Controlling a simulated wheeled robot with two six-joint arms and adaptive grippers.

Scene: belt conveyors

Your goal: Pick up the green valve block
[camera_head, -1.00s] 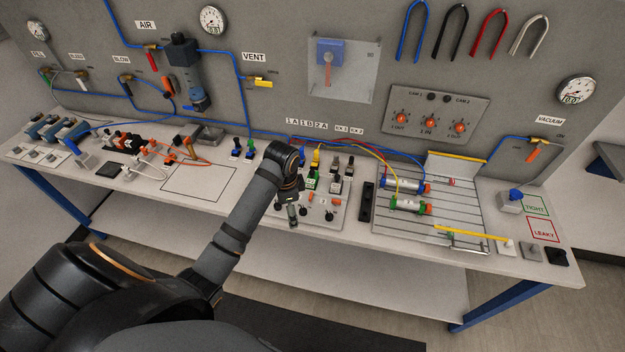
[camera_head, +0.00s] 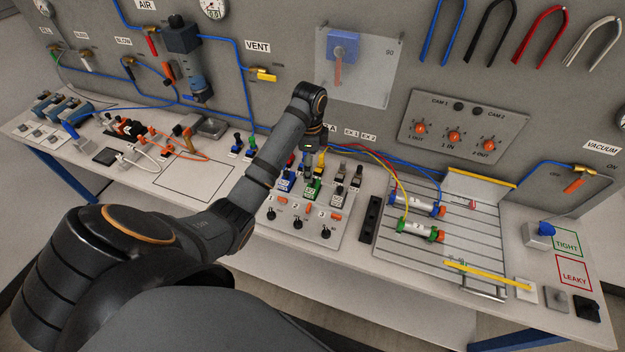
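The green valve block (camera_head: 313,190) stands upright on a light panel on the bench, between a blue valve block (camera_head: 285,184) on its left and a grey-black one (camera_head: 338,190) on its right. My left arm reaches in from the lower left. Its gripper (camera_head: 307,165) points down just behind and above the green and blue blocks, close to their tops. The fingers are small and partly hidden by the wrist, so I cannot tell whether they are open or touching anything. My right gripper is not in view.
Knobs and orange parts line the panel front (camera_head: 300,222). Right of it are a black strip (camera_head: 370,218) and a slotted plate (camera_head: 420,252) with two cylinders. Blue, red and yellow tubes run behind the blocks. An empty outlined area (camera_head: 195,182) lies to the left.

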